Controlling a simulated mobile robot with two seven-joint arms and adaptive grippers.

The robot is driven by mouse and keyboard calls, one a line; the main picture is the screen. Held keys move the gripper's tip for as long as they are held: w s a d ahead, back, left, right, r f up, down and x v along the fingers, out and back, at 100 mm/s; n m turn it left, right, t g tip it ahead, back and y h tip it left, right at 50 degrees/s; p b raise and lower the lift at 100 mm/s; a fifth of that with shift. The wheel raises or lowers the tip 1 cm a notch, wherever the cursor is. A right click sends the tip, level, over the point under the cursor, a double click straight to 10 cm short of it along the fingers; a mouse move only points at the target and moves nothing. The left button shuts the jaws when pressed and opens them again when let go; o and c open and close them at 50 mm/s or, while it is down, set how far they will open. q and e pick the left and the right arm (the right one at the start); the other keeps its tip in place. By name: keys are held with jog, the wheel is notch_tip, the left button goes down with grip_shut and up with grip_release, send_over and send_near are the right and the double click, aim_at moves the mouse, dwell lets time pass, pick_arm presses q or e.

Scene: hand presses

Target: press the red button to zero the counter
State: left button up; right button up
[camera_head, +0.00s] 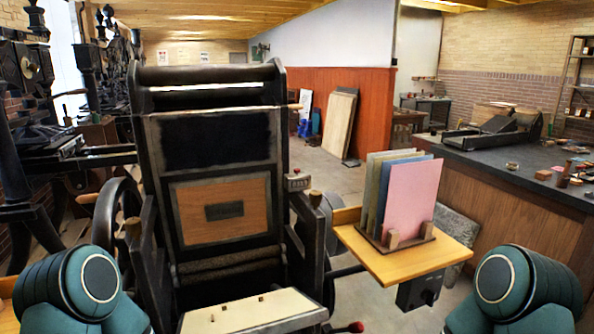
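A small grey counter box (298,181) is fixed at the right side of the black press (215,150), at about mid-height. Its face is too small to read. A red knob (355,327) shows low at the bottom edge of the view, to the right of the press bed. Both of my grippers are out of view; only teal parts of my arms show at the lower left and lower right.
A wooden side shelf (400,262) right of the press carries a rack with upright coloured boards (411,197). A black box (419,291) hangs under it. A pale board (252,312) lies at the press front. A dark-topped workbench (520,165) stands far right.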

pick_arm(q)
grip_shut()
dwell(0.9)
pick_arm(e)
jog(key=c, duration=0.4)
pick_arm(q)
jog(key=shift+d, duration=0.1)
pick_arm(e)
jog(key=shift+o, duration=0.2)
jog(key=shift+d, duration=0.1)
